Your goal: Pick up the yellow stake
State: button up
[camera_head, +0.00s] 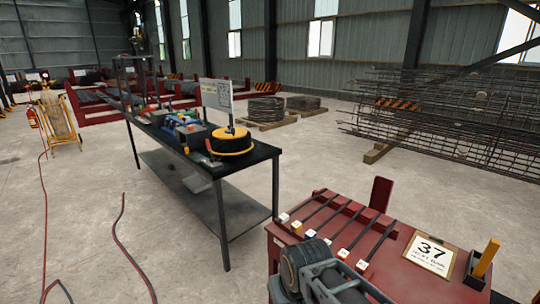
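Several dark rods lie side by side on a dark red table (400,270) at the lower right, each with a small coloured tag at its near end. A separate upright yellow bar (487,257) stands tilted in a dark holder at the table's right. Part of my arm (305,265) shows at the bottom, in front of the table and the nearest rods. My gripper's fingertips are not visible.
Red hoses (125,245) lie on the floor at left. Rebar cages (450,115) fill the back right. Open concrete floor lies between.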

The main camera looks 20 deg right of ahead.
aim_at(494, 245)
jog(key=z, duration=1.05)
jog(key=i, duration=0.95)
jog(key=z, duration=1)
